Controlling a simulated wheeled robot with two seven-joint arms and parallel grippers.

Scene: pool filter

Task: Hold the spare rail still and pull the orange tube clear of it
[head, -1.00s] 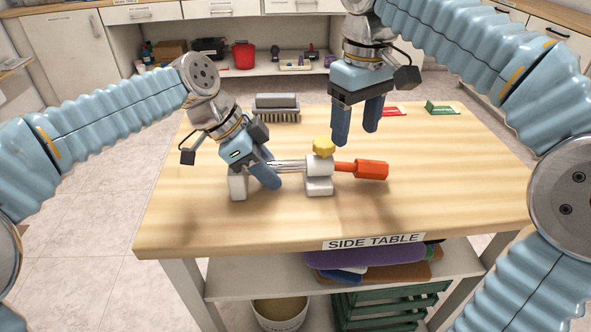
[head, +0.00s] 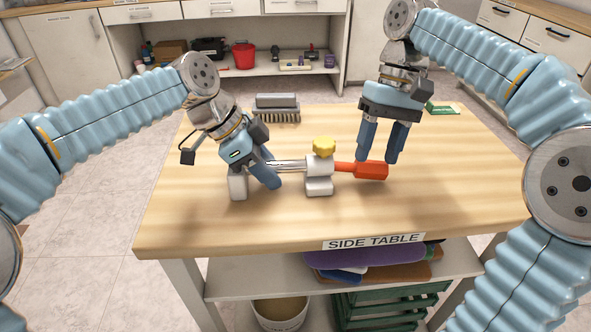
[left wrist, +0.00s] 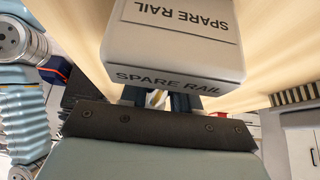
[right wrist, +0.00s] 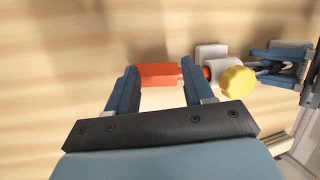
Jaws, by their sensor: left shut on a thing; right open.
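The spare rail (head: 290,165) lies across the table with white end blocks and a yellow knob (head: 323,146) on its right block. It shows in the left wrist view as a labelled white block (left wrist: 180,40). The orange tube (head: 372,170) sticks out of the right block, its thick end to the right. My left gripper (head: 272,178) is shut on the rail near its left block; its fingertips are mostly hidden in the left wrist view. My right gripper (head: 379,158) is open, fingers pointing down around the tube's thick end, which shows between them in the right wrist view (right wrist: 158,75).
A grey brush (head: 277,108) lies at the back of the side table (head: 440,200). A green packet (head: 442,108) lies at the back right. The table's front and right are clear.

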